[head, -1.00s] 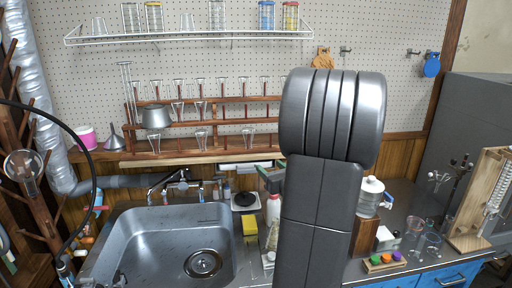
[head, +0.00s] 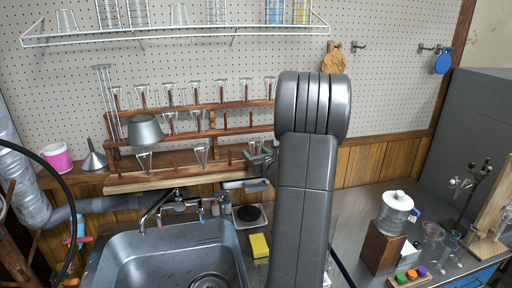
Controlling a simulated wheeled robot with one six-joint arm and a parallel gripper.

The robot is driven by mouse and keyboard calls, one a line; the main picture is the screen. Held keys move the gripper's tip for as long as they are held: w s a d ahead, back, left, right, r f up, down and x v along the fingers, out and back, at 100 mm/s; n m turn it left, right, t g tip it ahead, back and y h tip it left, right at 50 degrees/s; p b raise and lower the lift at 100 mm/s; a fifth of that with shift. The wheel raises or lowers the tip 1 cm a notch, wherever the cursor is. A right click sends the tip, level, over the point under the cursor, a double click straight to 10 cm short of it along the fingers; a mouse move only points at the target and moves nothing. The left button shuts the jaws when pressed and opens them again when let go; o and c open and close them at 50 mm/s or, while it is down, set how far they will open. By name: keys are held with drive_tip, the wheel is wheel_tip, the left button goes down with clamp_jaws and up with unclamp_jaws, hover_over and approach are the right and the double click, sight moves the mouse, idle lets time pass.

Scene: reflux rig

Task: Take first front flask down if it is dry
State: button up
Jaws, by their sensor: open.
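A wooden stepped peg rack (head: 130,182) stands against the pegboard behind the sink, with clear flasks upside down on its pegs. More flasks hang on the middle and back rows. Contact cannot be told.
A grey metal pot (head: 145,131) sits on the rack's left side, near a funnel (head: 94,160) and pink tub (head: 57,158). The sink (head: 120,262), faucet (head: 160,205) and yellow sponge (head: 259,245) lie in front. A water jug (head: 397,212) stands right on a wooden block.

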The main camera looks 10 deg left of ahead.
drive_tip(key=shift+c, duration=0.2)
drive_tip(key=c, duration=1)
drive_tip(key=shift+r, duration=0.1)
